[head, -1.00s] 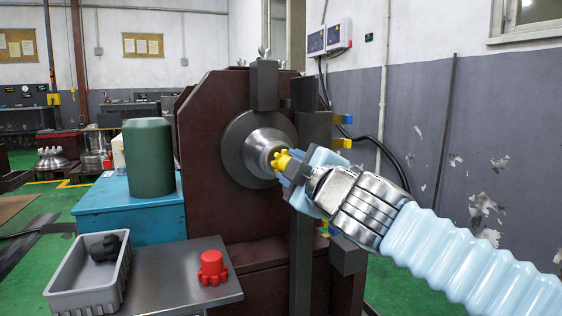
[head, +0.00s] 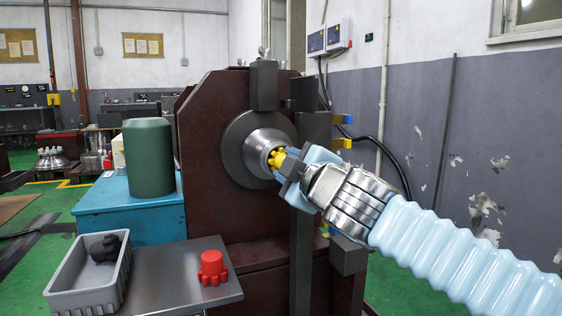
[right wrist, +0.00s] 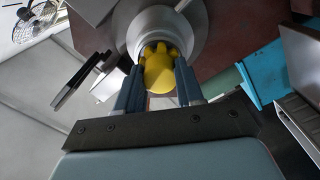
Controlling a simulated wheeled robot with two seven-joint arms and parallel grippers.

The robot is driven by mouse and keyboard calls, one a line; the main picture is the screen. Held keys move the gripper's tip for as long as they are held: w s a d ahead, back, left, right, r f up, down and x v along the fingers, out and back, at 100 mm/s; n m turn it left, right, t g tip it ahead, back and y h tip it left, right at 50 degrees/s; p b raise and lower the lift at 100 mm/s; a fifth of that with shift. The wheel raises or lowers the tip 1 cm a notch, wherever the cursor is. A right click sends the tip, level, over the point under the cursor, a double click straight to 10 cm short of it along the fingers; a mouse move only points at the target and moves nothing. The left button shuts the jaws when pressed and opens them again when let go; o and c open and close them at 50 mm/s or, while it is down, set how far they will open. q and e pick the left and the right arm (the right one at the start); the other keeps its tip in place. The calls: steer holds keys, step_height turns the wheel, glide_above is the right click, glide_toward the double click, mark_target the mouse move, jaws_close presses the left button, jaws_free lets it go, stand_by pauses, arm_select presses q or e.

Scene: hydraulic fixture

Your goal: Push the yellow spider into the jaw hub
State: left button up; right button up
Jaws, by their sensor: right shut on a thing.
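The yellow spider (head: 277,159) is held in my right gripper (head: 287,165) at the mouth of the silver jaw hub (head: 258,146), which stands out from a round plate on the dark red fixture. In the right wrist view the spider (right wrist: 160,72) sits between the two fingers, and its lobes meet the hub's opening (right wrist: 154,22). I cannot tell how deep the lobes are in the hub. My gripper partly hides the spider in the head view. My left gripper is not in view.
A red spider-like part (head: 212,268) stands on the metal shelf (head: 165,275). A grey bin (head: 70,290) holds a black part (head: 105,248). A green canister (head: 148,158) stands on a blue cabinet (head: 120,203). Grey posts (head: 302,220) rise close beside my right gripper.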

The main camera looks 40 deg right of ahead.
steer(key=shift+w+d, duration=0.15)
steer(key=shift+w, duration=0.4)
stand_by(0.5)
steer(key=o, duration=1.1)
